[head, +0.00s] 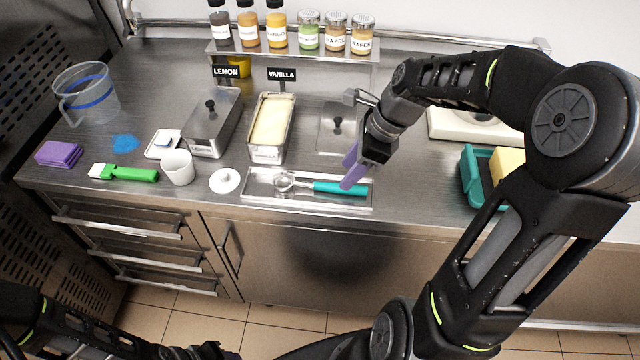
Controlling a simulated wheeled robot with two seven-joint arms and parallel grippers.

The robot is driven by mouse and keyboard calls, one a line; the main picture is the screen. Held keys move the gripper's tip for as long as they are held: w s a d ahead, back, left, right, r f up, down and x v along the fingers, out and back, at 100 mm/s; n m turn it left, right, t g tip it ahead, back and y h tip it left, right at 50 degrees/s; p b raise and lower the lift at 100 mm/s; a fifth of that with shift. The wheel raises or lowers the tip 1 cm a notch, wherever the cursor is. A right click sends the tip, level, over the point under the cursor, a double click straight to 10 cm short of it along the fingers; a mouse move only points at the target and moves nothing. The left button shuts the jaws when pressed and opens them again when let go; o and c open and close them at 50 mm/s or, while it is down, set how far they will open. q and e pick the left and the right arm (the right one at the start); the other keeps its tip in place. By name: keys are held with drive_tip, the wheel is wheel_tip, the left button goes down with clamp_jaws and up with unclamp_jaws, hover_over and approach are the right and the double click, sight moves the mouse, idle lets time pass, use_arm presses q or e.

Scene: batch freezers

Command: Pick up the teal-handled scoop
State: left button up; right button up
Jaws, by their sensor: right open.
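The teal-handled scoop (338,188) lies in a shallow metal tray (262,198) near the counter's front edge. Its metal bowl is at the left and its teal handle points right. My right gripper (350,170) has purple fingers and is open and empty.
Behind the tray are an open vanilla tub (270,128) and lidded metal tubs (212,122). A white cup (178,167), a round white lid (225,181) and a green-handled brush (128,173) lie left. A teal box (474,180) stands right. Bottles line the back shelf.

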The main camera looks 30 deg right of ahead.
sight(322, 187)
drive_tip(key=shift+p+x, duration=0.6)
drive_tip(key=shift+x, duration=2)
drive_tip(key=shift+f, duration=0.1)
drive_tip(key=shift+c, duration=0.4)
clamp_jaws()
